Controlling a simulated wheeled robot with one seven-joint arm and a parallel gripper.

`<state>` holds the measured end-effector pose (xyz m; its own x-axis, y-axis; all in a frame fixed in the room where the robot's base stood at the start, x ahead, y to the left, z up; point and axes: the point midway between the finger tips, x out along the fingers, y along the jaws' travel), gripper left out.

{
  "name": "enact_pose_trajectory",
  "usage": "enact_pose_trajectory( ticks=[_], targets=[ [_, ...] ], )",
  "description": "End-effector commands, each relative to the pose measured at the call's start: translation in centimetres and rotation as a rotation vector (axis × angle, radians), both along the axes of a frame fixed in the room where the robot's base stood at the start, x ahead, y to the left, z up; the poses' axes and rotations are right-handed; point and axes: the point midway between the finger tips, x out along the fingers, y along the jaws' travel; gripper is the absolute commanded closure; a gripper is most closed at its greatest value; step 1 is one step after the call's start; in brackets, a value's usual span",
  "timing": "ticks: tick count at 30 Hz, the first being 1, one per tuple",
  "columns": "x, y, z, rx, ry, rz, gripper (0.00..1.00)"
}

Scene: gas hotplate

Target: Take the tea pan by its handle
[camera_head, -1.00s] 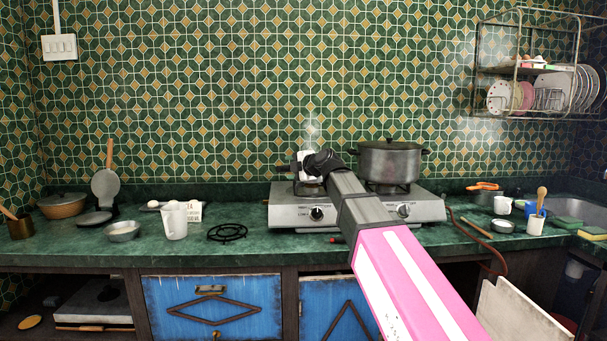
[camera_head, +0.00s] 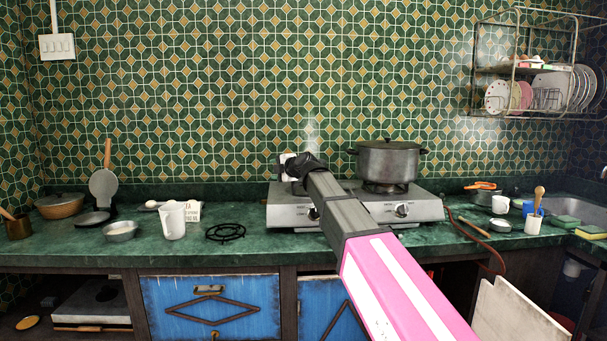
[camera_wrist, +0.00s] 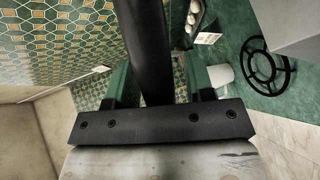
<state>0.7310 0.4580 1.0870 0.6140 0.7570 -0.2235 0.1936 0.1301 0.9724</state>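The tea pan cannot be made out in the head view, where my arm covers most of the left burner; faint steam rises above that spot. In the wrist view a thick dark rod (camera_wrist: 148,45), which looks like its handle, runs between the two fingers of my gripper (camera_wrist: 165,88). The rod lies close to the left finger, with a narrow gap before the right one. The fingers stand apart. In the head view my gripper (camera_head: 288,166) is over the left part of the hotplate (camera_head: 290,213), its fingers too small to read.
A large lidded pot (camera_head: 388,161) stands on the right burner. Left of the hotplate are a black ring stand (camera_head: 226,232), a white mug (camera_head: 174,221) and a metal bowl (camera_head: 120,231). A tiled wall (camera_head: 250,90) is behind. A dish rack (camera_head: 530,75) hangs at upper right.

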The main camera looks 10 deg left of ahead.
Motion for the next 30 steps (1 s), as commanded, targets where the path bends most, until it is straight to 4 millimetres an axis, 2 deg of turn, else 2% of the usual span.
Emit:
enact_pose_trajectory(
  ticks=[1, 3, 4, 17, 26, 30],
  targets=[
    [0.0, 0.0, 0.0, 0.000, 0.000, 0.000, 0.69],
    [0.0, 0.0, 0.0, 0.000, 0.000, 0.000, 0.92],
    [0.0, 0.0, 0.0, 0.000, 0.000, 0.000, 1.00],
    [0.1, 0.0, 0.6, -0.001, -0.004, 0.000, 1.00],
    [0.1, 0.0, 4.6, 0.000, -0.006, 0.000, 1.00],
    [-0.7, 2.9, 5.9, -0.001, -0.006, 0.002, 1.00]
  ],
)
